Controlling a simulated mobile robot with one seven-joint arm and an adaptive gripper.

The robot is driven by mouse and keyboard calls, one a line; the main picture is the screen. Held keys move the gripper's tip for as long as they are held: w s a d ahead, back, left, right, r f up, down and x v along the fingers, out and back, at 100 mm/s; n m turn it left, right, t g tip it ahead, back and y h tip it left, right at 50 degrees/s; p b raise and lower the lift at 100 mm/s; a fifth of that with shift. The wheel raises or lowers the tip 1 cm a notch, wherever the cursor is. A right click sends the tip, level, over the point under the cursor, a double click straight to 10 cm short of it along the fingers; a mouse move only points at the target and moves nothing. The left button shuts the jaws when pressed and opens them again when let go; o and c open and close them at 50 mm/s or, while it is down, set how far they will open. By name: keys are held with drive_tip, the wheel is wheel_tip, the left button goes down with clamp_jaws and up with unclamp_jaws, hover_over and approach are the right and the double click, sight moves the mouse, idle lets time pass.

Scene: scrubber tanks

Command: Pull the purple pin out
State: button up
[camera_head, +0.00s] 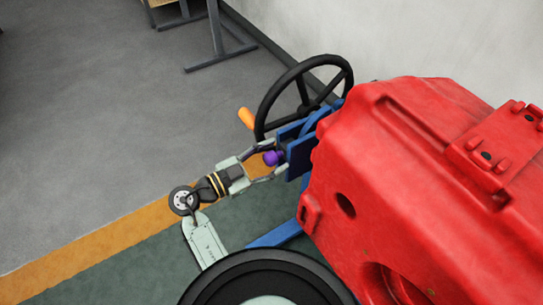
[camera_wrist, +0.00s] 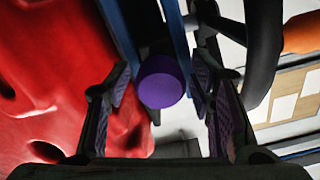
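The purple pin (camera_head: 271,158) sticks out from the blue bracket (camera_head: 300,150) beside the red tank. In the wrist view its round purple end (camera_wrist: 161,82) faces me and sits between my two fingers. My gripper (camera_head: 266,161) is open around the pin's end. The pin's shaft inside the bracket is hidden.
The large red tank (camera_head: 420,180) fills the right side. A black steering wheel (camera_head: 302,95) and an orange handle (camera_head: 246,118) are just beyond my gripper. A white wall (camera_head: 400,40) stands behind. Grey floor (camera_head: 110,120) at the left is clear.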

clamp_jaws()
idle(0.4)
